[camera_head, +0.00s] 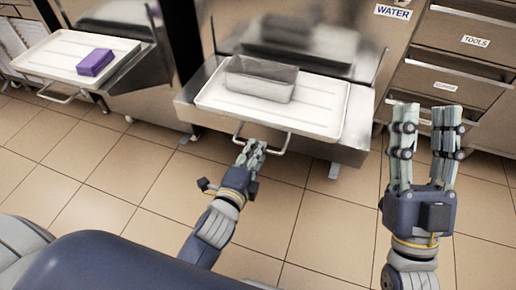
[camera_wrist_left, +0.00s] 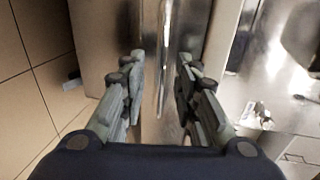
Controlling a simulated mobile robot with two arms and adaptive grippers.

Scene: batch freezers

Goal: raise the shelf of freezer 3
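A white shelf (camera_head: 325,112) with a wire handle (camera_head: 284,143) at its front sticks out from the steel freezer (camera_head: 345,60) in the middle of the head view. A grey metal pan (camera_head: 258,88) rests on it. No freezer number is readable. My left gripper (camera_head: 252,148) is at the handle's front bar, its fingertips overlapping the bar in the head view. In the left wrist view the fingers (camera_wrist_left: 160,65) stand apart, with no clear grip on anything. I cannot tell whether the bar lies between them. My right gripper (camera_head: 424,112) is open, empty and raised, right of the shelf.
Another freezer shelf (camera_head: 60,50) at the left bears a purple block (camera_head: 95,62). A steel drawer cabinet (camera_head: 455,65) with labels stands at the right. The tiled floor (camera_head: 120,180) in front is clear.

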